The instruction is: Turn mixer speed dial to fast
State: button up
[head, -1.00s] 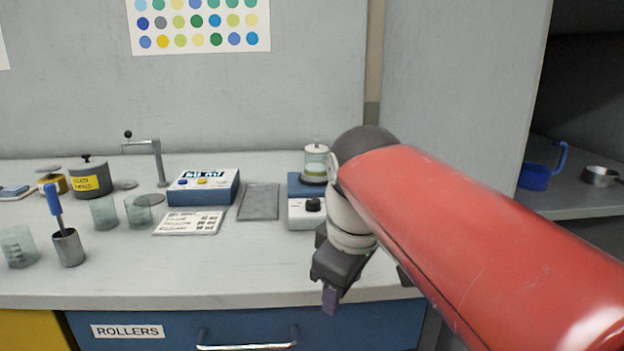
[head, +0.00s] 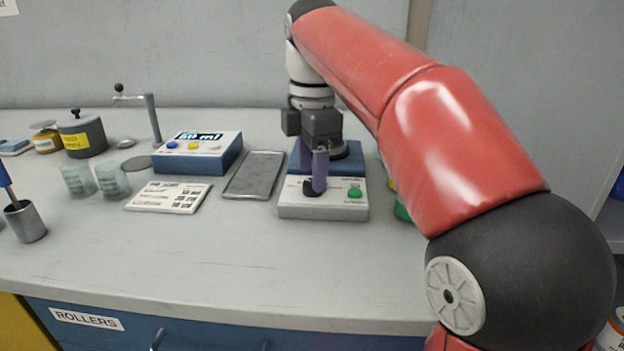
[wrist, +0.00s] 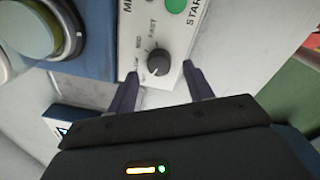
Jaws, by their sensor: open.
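The mixer (head: 322,200) has a white control panel with a green START button (head: 355,190) and a black speed dial (head: 312,188). In the wrist view the dial (wrist: 158,62) sits beside printed speed labels, with FAST and MED readable. Its pointer setting is too small to tell. My gripper (head: 318,178) is over the panel, pointing down, with its purple fingers partly in front of the dial. In the wrist view my gripper (wrist: 160,72) is open and empty, with one fingertip on each side of the dial; contact cannot be told.
A grey tray (head: 254,175) and a blue box with a display (head: 198,155) stand left of the mixer, with a printed card (head: 168,197) in front. Beakers and a metal cup (head: 25,222) are farther left. The front counter is clear.

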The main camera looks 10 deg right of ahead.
jog(key=shift+f, duration=1.05)
jog(key=shift+c, duration=0.2)
jog(key=c, duration=0.9)
